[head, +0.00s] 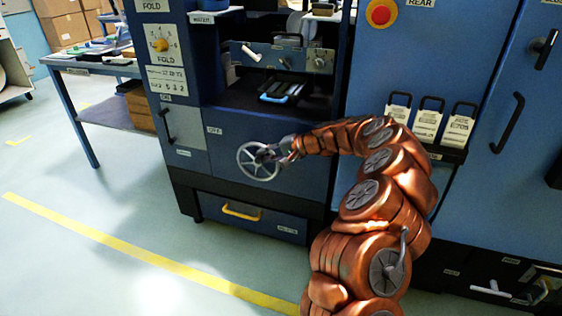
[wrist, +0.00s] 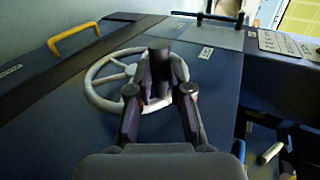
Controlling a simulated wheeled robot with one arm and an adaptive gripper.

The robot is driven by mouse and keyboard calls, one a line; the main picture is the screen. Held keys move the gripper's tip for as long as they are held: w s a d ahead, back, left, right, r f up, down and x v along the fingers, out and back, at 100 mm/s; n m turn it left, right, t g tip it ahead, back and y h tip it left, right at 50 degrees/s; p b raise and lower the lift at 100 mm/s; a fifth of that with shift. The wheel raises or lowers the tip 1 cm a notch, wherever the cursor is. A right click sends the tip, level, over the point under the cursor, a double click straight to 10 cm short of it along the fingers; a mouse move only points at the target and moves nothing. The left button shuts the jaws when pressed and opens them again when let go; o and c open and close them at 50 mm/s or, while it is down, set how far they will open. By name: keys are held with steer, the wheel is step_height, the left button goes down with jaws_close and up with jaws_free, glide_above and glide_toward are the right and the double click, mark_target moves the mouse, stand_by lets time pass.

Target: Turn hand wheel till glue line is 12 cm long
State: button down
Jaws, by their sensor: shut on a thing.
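The hand wheel (head: 240,163) is a pale grey spoked ring on the blue front panel of the machine. It also shows in the wrist view (wrist: 92,96), partly hidden by my gripper. My gripper (head: 277,154) is at the right side of the wheel. In the wrist view my gripper (wrist: 160,92) has its two fingers on either side of a dark upright handle (wrist: 160,68) at the wheel and is shut on it. I cannot make out a glue line in either view.
Above the wheel is an open bay with a black tray (head: 283,88) with a blue edge. A drawer with a yellow handle (head: 241,212) sits below. White-labelled blocks (head: 428,122) stand on a ledge at right. A side table (head: 92,68) is at left; the floor in front is clear.

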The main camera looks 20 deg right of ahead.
steer(key=shift+s+d+f, duration=0.1)
stand_by(0.4)
steer(key=c, duration=1.1)
jaws_free()
step_height(320, 180, up, 10)
steer(key=shift+c, duration=0.2)
